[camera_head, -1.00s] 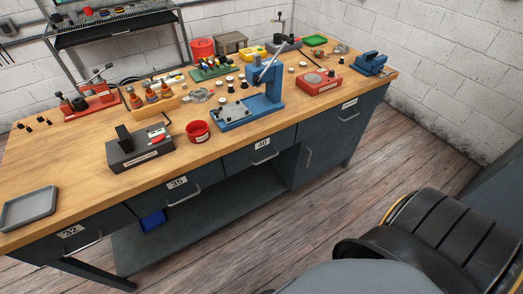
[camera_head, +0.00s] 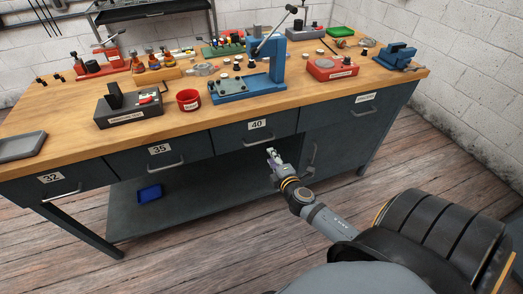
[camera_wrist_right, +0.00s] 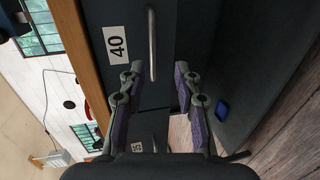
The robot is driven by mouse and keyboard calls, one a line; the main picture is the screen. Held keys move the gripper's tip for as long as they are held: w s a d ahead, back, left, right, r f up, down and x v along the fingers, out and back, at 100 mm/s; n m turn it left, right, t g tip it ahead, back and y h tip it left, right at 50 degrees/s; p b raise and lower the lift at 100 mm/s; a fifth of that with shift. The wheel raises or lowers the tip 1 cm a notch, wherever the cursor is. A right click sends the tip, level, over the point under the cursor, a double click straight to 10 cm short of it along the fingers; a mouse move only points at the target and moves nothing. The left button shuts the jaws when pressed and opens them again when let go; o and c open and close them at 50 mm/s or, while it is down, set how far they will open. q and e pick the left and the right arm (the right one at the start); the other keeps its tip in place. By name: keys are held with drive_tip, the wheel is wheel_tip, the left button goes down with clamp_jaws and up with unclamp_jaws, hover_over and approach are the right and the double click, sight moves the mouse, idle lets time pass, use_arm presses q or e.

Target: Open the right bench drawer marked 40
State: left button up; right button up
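The drawer marked 40 (camera_head: 232,139) is in the bench front in the head view, below the blue press, and looks closed. Its bar handle (camera_head: 258,142) runs along the lower part of the face. In the right wrist view the label 40 (camera_wrist_right: 115,45) and the handle (camera_wrist_right: 152,45) show close ahead. My right gripper (camera_head: 271,154) is just below and in front of the handle's right end. In the wrist view its fingers (camera_wrist_right: 158,72) are spread, with the handle beyond and between the tips, not gripped. My left gripper is not in view.
Drawers 35 (camera_head: 160,157) and 32 (camera_head: 52,188) are to the left, and a cabinet door (camera_head: 345,122) is to the right. A lower shelf (camera_head: 200,190) holds a blue bin (camera_head: 149,193). The bench top (camera_head: 180,128) carries tools and parts. The floor in front is clear.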

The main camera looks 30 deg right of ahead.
sight(261, 142)
drive_tip(key=x, duration=0.7)
drive_tip(key=r+p+x, duration=0.1)
drive_tip(key=x, duration=0.2)
drive_tip(key=shift+w+a, duration=0.2)
drive_tip(key=shift+w, duration=0.15)
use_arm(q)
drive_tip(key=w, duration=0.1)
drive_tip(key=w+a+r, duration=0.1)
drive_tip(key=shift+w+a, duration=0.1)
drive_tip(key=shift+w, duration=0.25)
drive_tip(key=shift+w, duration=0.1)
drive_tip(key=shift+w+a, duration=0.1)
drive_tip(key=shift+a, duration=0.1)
use_arm(e)
clamp_jaws()
